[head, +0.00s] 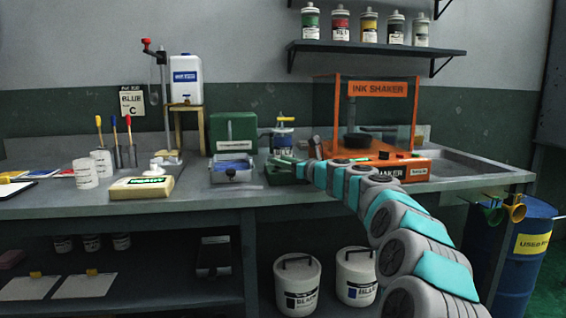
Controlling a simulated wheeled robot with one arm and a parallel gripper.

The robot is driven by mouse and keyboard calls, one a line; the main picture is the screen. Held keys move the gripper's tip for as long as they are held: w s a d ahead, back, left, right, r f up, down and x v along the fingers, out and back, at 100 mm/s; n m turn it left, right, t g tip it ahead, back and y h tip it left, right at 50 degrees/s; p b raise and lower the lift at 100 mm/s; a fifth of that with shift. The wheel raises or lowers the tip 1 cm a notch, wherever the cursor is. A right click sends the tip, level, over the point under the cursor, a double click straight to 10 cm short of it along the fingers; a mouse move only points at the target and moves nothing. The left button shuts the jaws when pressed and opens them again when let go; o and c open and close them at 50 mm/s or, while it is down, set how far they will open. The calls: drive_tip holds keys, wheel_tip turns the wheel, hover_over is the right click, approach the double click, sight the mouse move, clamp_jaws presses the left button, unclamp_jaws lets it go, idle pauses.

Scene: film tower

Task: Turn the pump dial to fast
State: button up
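A green box (233,133) and a blue-topped tray (232,169) stand left of the unit. An orange ink shaker (375,115) stands behind my arm. A white scale (142,187) and a stand (163,100) are further left. The bench front (215,203) is clear.

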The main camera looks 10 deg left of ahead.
clamp_jaws()
